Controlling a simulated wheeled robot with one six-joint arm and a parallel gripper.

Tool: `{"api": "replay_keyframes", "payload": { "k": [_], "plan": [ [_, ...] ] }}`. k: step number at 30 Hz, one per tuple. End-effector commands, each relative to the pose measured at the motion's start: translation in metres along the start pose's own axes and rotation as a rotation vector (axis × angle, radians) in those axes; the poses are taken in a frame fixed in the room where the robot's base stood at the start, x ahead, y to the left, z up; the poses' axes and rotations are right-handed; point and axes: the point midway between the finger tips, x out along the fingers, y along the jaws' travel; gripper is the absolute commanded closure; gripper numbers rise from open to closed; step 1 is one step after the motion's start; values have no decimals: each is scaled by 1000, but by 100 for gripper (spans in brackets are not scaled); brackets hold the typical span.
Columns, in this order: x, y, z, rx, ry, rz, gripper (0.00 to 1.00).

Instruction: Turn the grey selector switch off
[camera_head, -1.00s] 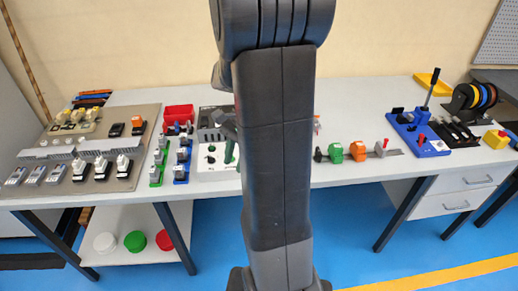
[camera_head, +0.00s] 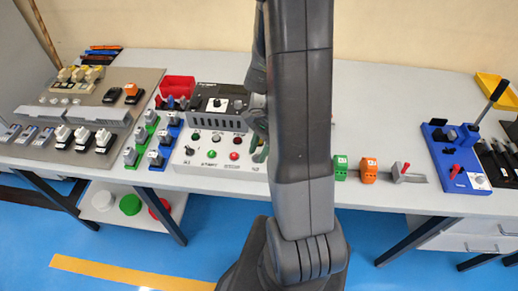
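The pale control box (camera_head: 200,172) stands on the table in the middle of the view, left of my arm. On its front panel are a small dark selector-like knob (camera_head: 190,150), a green button (camera_head: 212,154), a red button (camera_head: 233,156) and small lamps above them. I cannot tell for sure which control is the grey selector switch. The box's right end is hidden by my arm. Part of my gripper (camera_head: 260,138), dark grey with green, shows at the box's right side, mostly behind my arm. Whether its fingers are open or touch the panel cannot be seen.
Blue and green blocks with grey tops (camera_head: 142,140) and a red bin (camera_head: 178,86) stand left of the box. A board (camera_head: 100,88) with terminals lies further left. Green and orange blocks (camera_head: 369,170) and a blue lever press (camera_head: 452,152) stand to the right.

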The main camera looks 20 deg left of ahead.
Motion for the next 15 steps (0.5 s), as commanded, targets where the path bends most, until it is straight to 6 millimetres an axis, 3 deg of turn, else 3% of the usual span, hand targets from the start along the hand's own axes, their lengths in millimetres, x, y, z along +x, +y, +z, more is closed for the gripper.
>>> {"api": "replay_keyframes", "payload": {
  "k": [6,11,15],
  "plan": [
    [0,0,0,0,0,0,68],
    [0,0,0,0,0,0,98],
    [0,0,0,0,0,0,100]
  ]
}}
